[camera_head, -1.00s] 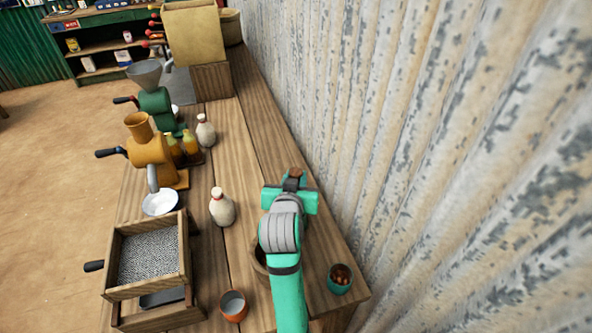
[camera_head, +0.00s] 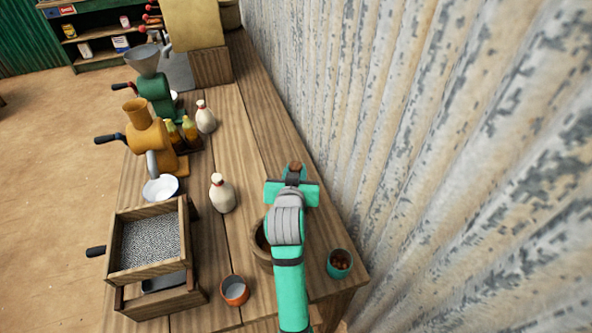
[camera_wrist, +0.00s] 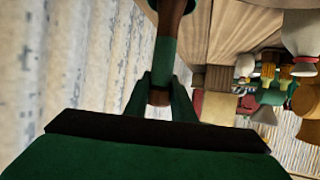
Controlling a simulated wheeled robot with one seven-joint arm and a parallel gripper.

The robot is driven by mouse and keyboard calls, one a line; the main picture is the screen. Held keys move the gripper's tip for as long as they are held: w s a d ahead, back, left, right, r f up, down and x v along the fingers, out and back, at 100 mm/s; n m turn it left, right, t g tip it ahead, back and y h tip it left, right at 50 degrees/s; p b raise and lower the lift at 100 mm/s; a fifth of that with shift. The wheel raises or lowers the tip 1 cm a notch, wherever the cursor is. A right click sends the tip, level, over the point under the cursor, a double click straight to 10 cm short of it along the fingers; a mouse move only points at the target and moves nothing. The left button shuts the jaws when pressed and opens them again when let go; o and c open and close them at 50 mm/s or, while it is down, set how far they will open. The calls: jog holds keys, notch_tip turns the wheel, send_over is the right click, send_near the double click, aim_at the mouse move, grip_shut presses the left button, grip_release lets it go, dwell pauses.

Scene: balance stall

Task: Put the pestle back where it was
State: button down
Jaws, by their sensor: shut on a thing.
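My gripper (camera_head: 292,190) is over the right part of the bench, shut on the pestle (camera_head: 295,168). In the wrist view my gripper (camera_wrist: 160,98) has its two green fingers on either side of the brown pestle (camera_wrist: 173,12), which has a green band. The pestle's brown end shows just above my gripper in the head view; the rest is hidden. A round wooden mortar (camera_head: 259,241) stands on the bench to the left of my arm, which covers part of it. I cannot tell the height of the pestle above the bench.
A teal cup with brown contents (camera_head: 340,264) stands right of my arm, near the corrugated wall (camera_head: 450,150). An orange cup (camera_head: 235,291), a cream bottle (camera_head: 222,195) and a wooden sieve box (camera_head: 150,240) stand to the left. Bare planks (camera_head: 255,130) lie beyond my gripper.

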jog(key=shift+f, duration=0.55)
jog(key=c, duration=1.4)
grip_release()
jog(key=v, duration=1)
jog(key=shift+s+r, duration=0.15)
jog(key=shift+s, duration=0.25)
